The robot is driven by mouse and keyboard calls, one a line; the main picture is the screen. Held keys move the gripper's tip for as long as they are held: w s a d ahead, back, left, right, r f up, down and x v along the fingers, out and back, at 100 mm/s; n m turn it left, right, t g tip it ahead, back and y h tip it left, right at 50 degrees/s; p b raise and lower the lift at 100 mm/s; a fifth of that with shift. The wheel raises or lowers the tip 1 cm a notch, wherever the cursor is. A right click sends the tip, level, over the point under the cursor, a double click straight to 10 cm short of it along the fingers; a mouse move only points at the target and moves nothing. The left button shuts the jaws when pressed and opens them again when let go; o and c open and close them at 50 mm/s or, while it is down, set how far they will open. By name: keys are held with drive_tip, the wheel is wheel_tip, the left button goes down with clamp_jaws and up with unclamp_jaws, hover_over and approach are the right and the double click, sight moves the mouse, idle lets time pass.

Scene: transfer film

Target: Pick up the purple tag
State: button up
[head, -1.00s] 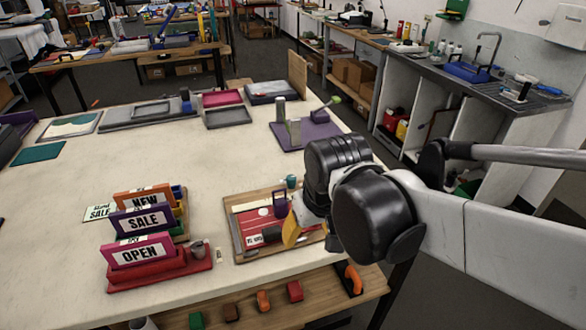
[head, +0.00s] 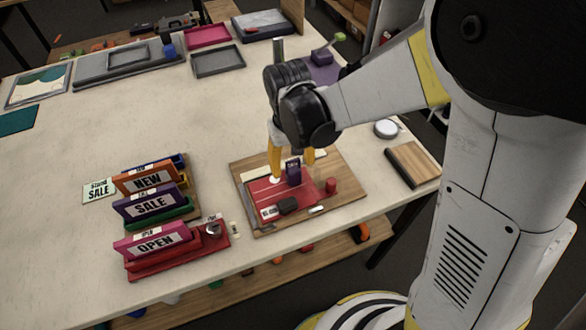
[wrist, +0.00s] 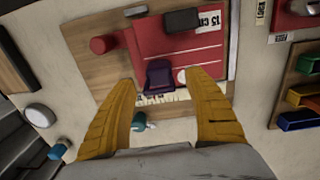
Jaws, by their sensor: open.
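A small purple tag (head: 294,174) with an open loop at its top stands on a red sheet on the wooden board. It also shows in the wrist view (wrist: 158,78), centred between my fingers. My gripper (head: 292,167) points down with its two yellow fingers open, one on each side of the tag in the picture. The wrist view shows the open fingers too (wrist: 159,84), with a gap between each finger and the tag. I cannot tell how far the tips are above the board.
The wooden board (head: 350,187) also carries a dark block (head: 287,206) and a red cylinder (head: 331,185). At the left, a pink OPEN sign (head: 155,241), a purple SALE sign (head: 150,205) and an orange NEW sign (head: 148,177) stand in holders. Trays lie behind.

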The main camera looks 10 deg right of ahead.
sight(293, 169)
wheel_tip(293, 169, down, 5)
drive_tip(key=shift+d+b, duration=0.15)
drive_tip(key=shift+b, duration=0.8)
drive_tip(key=shift+r, duration=0.1)
drive_tip(key=shift+c, duration=0.5)
drive_tip(key=c, duration=1.1)
drive_tip(key=shift+o, duration=0.2)
drive_tip(key=shift+r, duration=0.1)
drive_tip(key=r, duration=0.1)
drive_tip(key=r+p, duration=0.1)
drive_tip(key=r, duration=0.1)
drive_tip(key=r+p, duration=0.1)
drive_tip(key=shift+d+r, duration=0.25)
drive_tip(key=shift+r, duration=0.1)
drive_tip(key=d+r+p, duration=0.1)
drive_tip(key=d+r, duration=0.1)
drive_tip(key=d, duration=0.1)
drive_tip(key=s+d+r+p, duration=0.1)
drive_tip(key=d+r, duration=0.1)
drive_tip(key=d, duration=0.2)
drive_tip(key=s+d+r, duration=0.1)
drive_tip(key=d+r, duration=0.1)
drive_tip(key=d, duration=0.2)
drive_tip(key=shift+s+p, duration=0.2)
drive_tip(key=shift+p, duration=0.2)
